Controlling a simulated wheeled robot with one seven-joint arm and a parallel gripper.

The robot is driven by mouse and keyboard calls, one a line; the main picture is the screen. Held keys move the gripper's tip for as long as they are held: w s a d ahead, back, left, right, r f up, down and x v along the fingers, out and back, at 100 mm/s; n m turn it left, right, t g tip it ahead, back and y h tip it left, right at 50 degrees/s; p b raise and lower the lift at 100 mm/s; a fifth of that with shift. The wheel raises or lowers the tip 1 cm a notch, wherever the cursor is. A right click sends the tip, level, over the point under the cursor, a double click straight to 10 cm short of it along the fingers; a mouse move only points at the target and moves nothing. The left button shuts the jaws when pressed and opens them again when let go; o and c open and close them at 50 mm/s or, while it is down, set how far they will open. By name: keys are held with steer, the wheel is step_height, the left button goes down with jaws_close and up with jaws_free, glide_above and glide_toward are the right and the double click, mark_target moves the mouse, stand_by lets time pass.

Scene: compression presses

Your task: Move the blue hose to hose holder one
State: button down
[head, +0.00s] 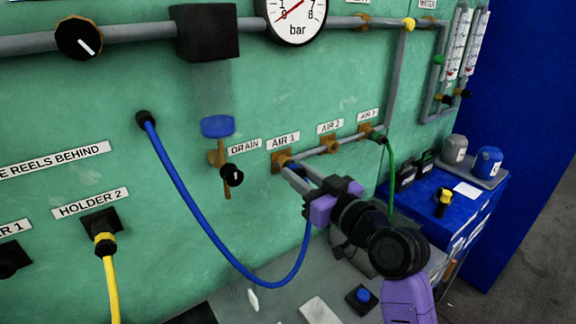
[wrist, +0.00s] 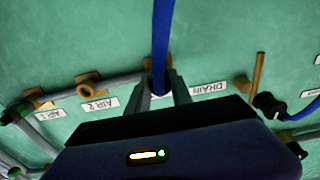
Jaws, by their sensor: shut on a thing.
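The blue hose (head: 195,215) runs from a black outlet on the green panel, down in a loop and up to my gripper. My gripper (head: 287,168) is at the AIR 1 port (head: 278,158), shut on the blue hose near its end. In the wrist view the hose (wrist: 162,45) passes between the fingertips (wrist: 162,85). The fingers hide the hose end, so I cannot tell whether it is still seated in AIR 1. A black holder (head: 12,258), under a cut-off label ending in "R 1", is at the left edge and looks empty.
A yellow hose (head: 112,285) hangs from HOLDER 2 (head: 100,222), beside that holder. A green hose (head: 391,175) hangs from AIR 3 to the right. The drain valve (head: 231,175) sticks out left of AIR 1. A grey bench (head: 280,295) lies below.

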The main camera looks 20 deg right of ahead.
mark_target(306, 179)
steer(key=shift+v, duration=1.65)
steer(key=shift+v, duration=1.9)
steer(key=shift+r, duration=0.15)
stand_by(0.7)
